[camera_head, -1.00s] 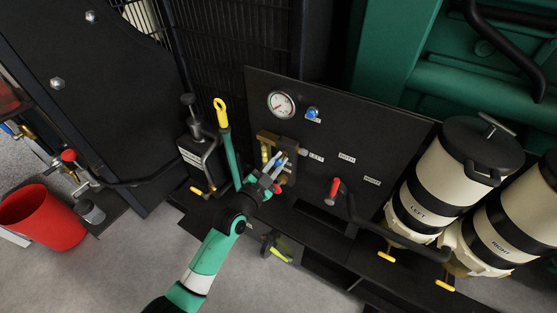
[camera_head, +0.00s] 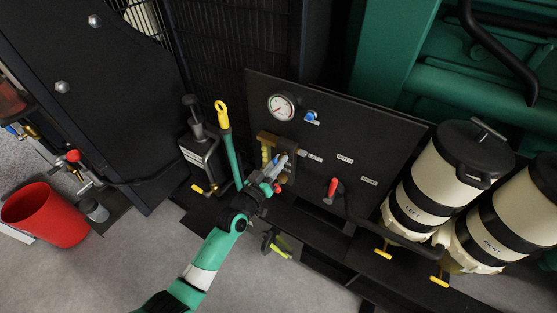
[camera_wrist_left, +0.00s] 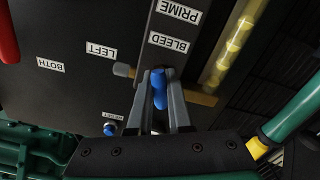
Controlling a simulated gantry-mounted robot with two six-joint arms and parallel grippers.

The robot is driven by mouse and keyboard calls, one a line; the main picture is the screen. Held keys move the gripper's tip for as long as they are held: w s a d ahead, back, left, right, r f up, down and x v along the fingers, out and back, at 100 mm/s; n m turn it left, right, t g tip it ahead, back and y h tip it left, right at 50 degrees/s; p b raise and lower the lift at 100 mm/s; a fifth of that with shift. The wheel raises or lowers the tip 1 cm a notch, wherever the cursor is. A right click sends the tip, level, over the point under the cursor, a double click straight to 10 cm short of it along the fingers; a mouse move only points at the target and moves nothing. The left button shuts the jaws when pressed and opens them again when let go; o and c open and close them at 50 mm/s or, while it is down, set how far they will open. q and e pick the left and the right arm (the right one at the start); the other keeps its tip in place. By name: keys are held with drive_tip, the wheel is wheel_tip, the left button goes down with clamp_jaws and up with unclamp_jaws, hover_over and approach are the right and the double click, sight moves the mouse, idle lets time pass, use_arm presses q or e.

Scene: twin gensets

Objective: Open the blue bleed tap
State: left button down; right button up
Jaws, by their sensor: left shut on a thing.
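The blue bleed tap (camera_wrist_left: 159,90) shows in the left wrist view, between the fingertips of my left gripper (camera_wrist_left: 160,95), just by the BLEED label (camera_wrist_left: 168,42). The gripper is shut on the tap's blue handle. The handle lies roughly in line with the fingers. In the head view my left gripper (camera_head: 277,168) is at the brass fitting (camera_head: 268,138) on the black panel (camera_head: 380,130), and it largely hides the tap. My right gripper is in neither view.
A pressure gauge (camera_head: 282,107) and a blue reset button (camera_head: 311,116) sit above on the panel. A red-handled lever (camera_head: 333,187) is to the right. A yellow sight tube (camera_wrist_left: 230,48) stands close to the gripper. A green lever with a yellow end (camera_head: 222,115) rises at left.

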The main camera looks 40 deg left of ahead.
use_arm(q)
drive_tip(key=n+p, duration=0.1)
drive_tip(key=n, duration=0.4)
drive_tip(key=shift+n, duration=0.4)
idle(0.3)
drive_tip(key=c, duration=0.8)
unclamp_jaws()
drive_tip(key=shift+c, duration=0.2)
drive_tip(key=shift+s+d+p, duration=0.1)
drive_tip(key=shift+s+p, duration=0.2)
drive_tip(key=shift+s, duration=0.2)
drive_tip(key=p+v, duration=0.1)
drive_tip(key=v, duration=0.9)
drive_tip(key=shift+s, duration=0.3)
drive_tip(key=shift+d, duration=0.1)
